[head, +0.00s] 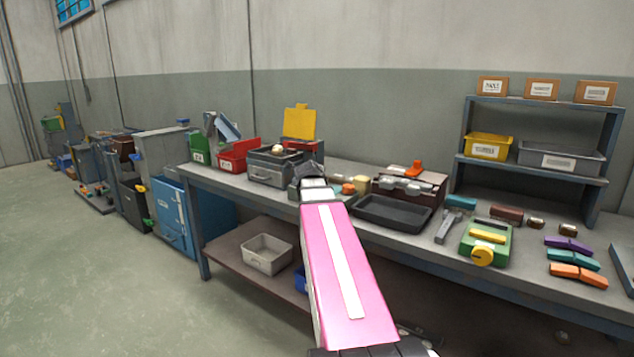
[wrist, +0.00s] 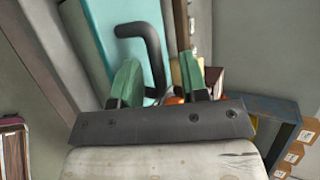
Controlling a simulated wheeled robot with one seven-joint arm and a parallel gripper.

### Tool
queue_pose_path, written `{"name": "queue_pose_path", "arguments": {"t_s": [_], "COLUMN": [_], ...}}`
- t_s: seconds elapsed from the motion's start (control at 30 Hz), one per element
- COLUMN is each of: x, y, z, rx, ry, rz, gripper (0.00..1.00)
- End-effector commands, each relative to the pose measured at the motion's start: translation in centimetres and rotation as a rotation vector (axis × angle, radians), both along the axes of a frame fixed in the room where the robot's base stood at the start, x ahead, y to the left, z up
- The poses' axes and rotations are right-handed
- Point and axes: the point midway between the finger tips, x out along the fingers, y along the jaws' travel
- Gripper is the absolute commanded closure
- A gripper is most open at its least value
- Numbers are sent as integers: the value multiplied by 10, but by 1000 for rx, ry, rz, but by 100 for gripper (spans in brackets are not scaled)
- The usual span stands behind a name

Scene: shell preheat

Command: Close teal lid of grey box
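A grey box (head: 268,170) stands on the workbench left of centre in the head view, a pale round object at its top. I cannot make out a teal lid on it in that view; a yellow panel (head: 299,124) stands upright behind it. In the wrist view a teal panel (wrist: 99,22) carries a bent black handle (wrist: 152,48). My gripper (head: 310,173) is close to the grey box's right side. In the wrist view my gripper (wrist: 159,78) has its green fingers apart, with the handle's lower end appearing between them. I cannot tell whether they touch it.
A red bin (head: 236,157) and a green bin (head: 199,150) stand left of the box. A black tray (head: 392,213) and a brown case (head: 411,186) lie to the right. A shelf unit (head: 540,171) stands at the back right.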

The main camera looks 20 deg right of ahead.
Motion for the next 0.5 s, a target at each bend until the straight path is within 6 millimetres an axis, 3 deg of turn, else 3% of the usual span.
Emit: {"name": "queue_pose_path", "arguments": {"t_s": [0.17,0.5], "x": [-8,-54], "y": [5,36], "z": [4,31], "rx": [-1,0], "ry": [-1,-1], "rz": [1,1], "gripper": [60,60]}}
